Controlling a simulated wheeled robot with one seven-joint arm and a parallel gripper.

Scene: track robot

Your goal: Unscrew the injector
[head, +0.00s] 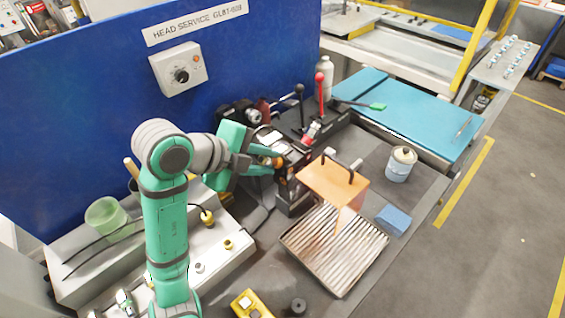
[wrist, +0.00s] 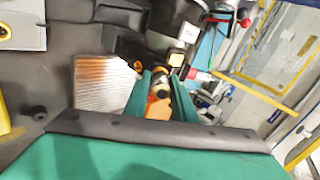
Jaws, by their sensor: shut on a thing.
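My gripper (head: 274,161) reaches in from the left at the dark machine head (head: 292,190) on the bench. Its two green fingers are shut on a small orange and brass-coloured part, which I take to be the injector (head: 277,162). In the wrist view the gripper (wrist: 160,90) has the orange injector (wrist: 157,110) between its fingers. The injector's far end lies against or close to the machine head; I cannot tell whether its thread is engaged.
A ribbed metal tray (head: 335,262) with an orange translucent plate (head: 333,185) stands right of the machine. A blue block (head: 393,220), a white-and-blue canister (head: 399,165) and a red-knobbed lever (head: 320,90) are nearby. A grey fixture (head: 215,255) with brass fittings lies below my arm.

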